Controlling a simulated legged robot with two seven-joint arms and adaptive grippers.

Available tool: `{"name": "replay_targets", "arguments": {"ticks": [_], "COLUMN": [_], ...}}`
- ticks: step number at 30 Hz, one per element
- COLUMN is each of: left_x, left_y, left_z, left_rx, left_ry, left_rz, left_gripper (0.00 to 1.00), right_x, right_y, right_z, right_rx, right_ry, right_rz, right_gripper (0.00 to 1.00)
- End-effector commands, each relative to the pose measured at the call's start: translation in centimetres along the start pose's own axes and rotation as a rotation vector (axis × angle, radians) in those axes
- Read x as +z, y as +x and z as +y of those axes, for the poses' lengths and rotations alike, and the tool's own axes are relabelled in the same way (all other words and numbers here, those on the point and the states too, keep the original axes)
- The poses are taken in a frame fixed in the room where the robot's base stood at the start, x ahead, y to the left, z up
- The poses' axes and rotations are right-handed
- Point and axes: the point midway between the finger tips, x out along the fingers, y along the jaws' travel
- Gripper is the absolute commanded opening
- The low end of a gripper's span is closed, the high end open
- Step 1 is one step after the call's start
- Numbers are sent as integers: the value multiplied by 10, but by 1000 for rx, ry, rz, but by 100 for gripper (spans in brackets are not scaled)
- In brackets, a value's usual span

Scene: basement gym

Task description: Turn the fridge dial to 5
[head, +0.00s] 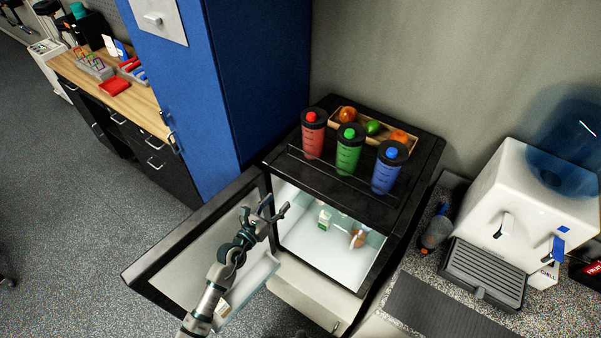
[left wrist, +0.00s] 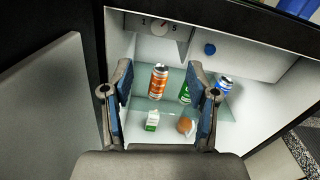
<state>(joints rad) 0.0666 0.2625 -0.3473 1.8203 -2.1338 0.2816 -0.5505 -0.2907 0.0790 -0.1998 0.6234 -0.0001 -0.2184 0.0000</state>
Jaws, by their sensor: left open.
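The black mini fridge (head: 292,240) stands with its door (head: 205,250) swung open to the left in the head view. The fridge dial (left wrist: 163,26) shows in the left wrist view at the top of the white interior, with the numbers 1 and 5 beside it; its exact setting is too small to read. The dial is hidden in the head view. My left gripper (head: 273,209) is open and empty at the fridge opening. In the left wrist view its fingers (left wrist: 161,100) are spread, below the dial and apart from it. My right gripper is not in view.
Inside the fridge are an orange can (left wrist: 158,82), a green can (left wrist: 186,92), a blue-and-white can (left wrist: 223,85) and a small carton (left wrist: 152,121). Three shaker bottles (head: 349,150) stand on top. A water dispenser (head: 525,205) is at right, a blue cabinet (head: 225,90) behind.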

Motion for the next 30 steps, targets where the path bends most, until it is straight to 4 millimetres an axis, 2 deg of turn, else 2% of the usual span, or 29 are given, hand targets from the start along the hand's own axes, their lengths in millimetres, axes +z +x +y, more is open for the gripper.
{"name": "replay_targets", "arguments": {"ticks": [3,6,9,15,21,30], "left_x": [1,1,0,-1,0,0], "left_y": [33,57,81,118,136,139], "left_z": [2,1,1,1,1,1], "left_rx": [-1,-1,-1,-1,0,0], "left_ry": [-1,-1,-2,-1,-3,-4], "left_rz": [0,-1,0,0,0,0], "left_gripper": [59,59,59,59,59,59], "right_x": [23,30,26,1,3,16], "right_y": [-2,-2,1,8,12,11], "right_z": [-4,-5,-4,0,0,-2], "right_rx": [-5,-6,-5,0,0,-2], "right_ry": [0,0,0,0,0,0], "right_rz": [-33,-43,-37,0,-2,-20], "right_gripper": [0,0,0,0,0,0]}}
